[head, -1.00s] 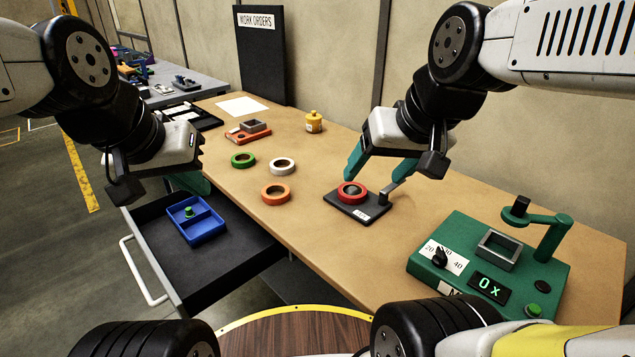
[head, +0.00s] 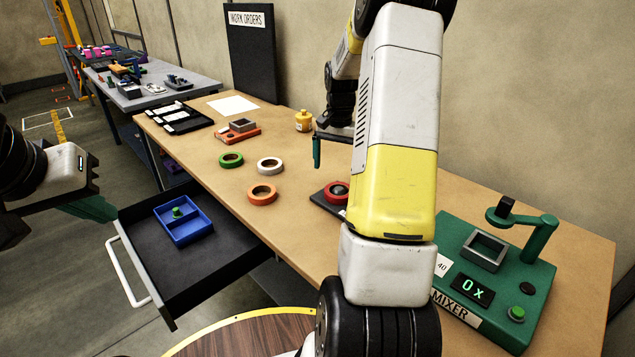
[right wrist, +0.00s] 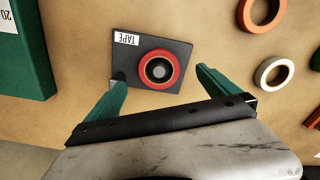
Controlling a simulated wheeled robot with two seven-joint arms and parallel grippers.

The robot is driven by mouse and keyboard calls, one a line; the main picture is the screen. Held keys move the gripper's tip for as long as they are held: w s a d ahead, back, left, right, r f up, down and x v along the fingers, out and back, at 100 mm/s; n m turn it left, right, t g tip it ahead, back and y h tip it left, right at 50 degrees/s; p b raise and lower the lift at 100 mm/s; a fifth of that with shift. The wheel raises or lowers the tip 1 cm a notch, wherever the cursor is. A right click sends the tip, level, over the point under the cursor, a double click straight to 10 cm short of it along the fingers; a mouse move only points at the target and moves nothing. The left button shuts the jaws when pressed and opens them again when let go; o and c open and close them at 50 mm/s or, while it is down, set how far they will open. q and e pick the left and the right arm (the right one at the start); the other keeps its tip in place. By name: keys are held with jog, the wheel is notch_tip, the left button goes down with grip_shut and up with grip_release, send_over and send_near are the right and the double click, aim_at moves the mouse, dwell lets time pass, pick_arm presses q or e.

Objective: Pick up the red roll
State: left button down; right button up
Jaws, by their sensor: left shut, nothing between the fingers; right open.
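The red roll (head: 336,191) sits on the hub of a black tape holder (head: 320,197), partly hidden by my right arm in the head view. In the right wrist view the red roll (right wrist: 159,70) lies flat on the holder labelled TAPE (right wrist: 180,52). My right gripper (right wrist: 158,76) is open above the tabletop, and its teal fingers point toward the holder from either side, apart from the roll. In the head view only one right finger (head: 317,153) shows. My left gripper (head: 108,211) is shut and empty at the left, by the drawer.
Orange (head: 262,194), white (head: 270,165) and green (head: 231,160) rolls lie left of the holder. A green mixer (head: 492,270) stands at the right. An open drawer (head: 190,270) holds a blue tray (head: 183,237). A yellow bottle (head: 303,121) stands near the wall.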

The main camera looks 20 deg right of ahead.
aim_at(338, 189)
jog(key=f, duration=0.6)
jog(key=d+f, duration=0.1)
jog(key=f, duration=0.2)
jog(key=shift+w+f, duration=0.15)
jog(key=shift+w, duration=0.1)
jog(key=shift+c, duration=0.2)
jog(key=c, duration=1.4)
